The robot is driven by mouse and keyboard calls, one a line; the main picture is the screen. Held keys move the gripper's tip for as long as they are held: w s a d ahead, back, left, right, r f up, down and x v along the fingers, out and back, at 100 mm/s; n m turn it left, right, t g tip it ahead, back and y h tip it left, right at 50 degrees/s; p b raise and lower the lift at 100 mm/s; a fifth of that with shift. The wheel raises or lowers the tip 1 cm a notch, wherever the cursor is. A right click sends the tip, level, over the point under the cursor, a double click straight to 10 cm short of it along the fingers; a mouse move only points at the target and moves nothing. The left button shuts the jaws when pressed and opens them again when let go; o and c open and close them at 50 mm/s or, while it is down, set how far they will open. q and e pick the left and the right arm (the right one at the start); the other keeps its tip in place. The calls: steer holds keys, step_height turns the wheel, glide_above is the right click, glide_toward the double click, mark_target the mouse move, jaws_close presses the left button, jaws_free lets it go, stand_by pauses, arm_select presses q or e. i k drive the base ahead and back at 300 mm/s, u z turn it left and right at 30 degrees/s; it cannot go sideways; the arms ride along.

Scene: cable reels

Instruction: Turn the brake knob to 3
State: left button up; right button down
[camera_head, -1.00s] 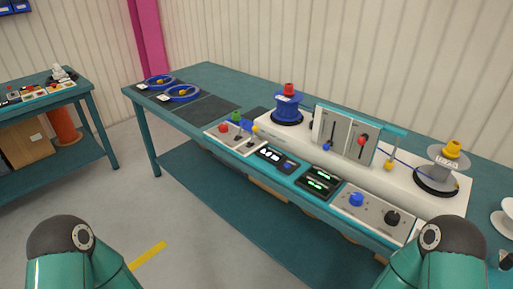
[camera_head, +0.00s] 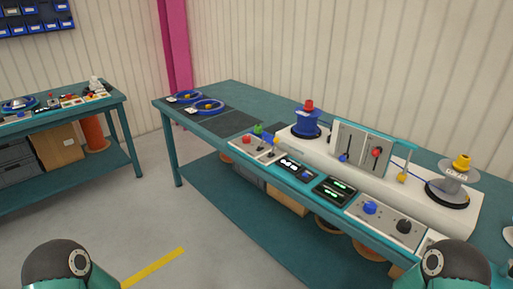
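A control panel (camera_head: 387,222) at the front right of the bench carries a blue knob (camera_head: 370,208) and a black knob (camera_head: 404,226). I cannot tell which of the two is the brake knob, and their scale marks are too small to read. Parts of my two arms show at the bottom left and bottom right corners. Neither gripper is in view. Nothing of mine touches the panel or the knobs.
The teal bench (camera_head: 215,95) bears a blue reel (camera_head: 307,122), a grey reel (camera_head: 452,181), a slider panel (camera_head: 362,150), displays (camera_head: 335,190) and a lever box (camera_head: 257,148). A second bench (camera_head: 120,112) stands at the left. The floor between is clear.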

mark_target(246, 139)
steer(key=i, duration=0.75)
steer(key=z, duration=0.2)
steer(key=k, duration=0.8)
steer(key=u, duration=0.25)
steer(key=i, duration=0.85)
steer(key=z, duration=0.1)
